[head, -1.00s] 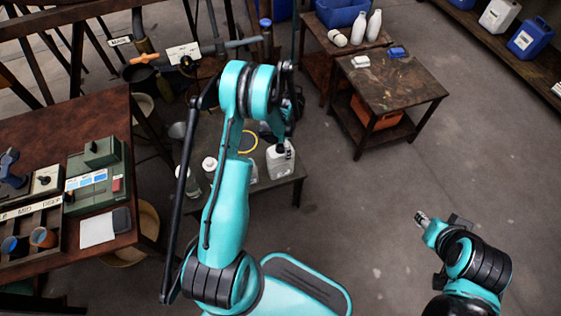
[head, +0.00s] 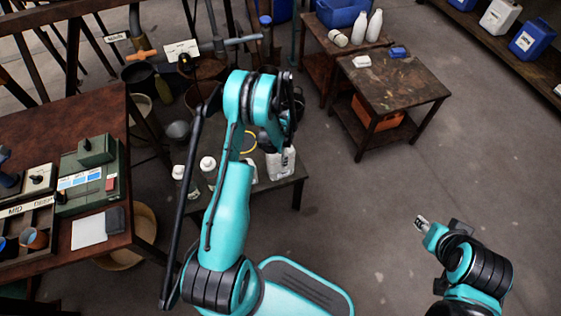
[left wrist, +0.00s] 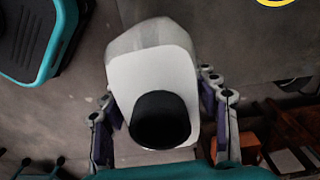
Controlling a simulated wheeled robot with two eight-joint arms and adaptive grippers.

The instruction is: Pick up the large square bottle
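The large square bottle (head: 281,165) is white and stands upright at the right end of a low dark table (head: 270,186). In the left wrist view, the bottle (left wrist: 150,50) with its round black cap fills the space between the two fingers of my left gripper (left wrist: 162,110). The pads lie close along both sides; I cannot tell whether they press on it. In the head view my left gripper (head: 281,140) is over the bottle and partly hides its top. My right gripper (head: 421,222) hangs over bare floor at the right, its fingers too small to judge.
White-capped bottles (head: 207,166) stand left of my left arm on the same low table, one partly behind the arm. A yellow ring (head: 249,141) lies behind. A brown workbench (head: 60,110) is at left, a side table (head: 395,85) at back right. Floor at right is clear.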

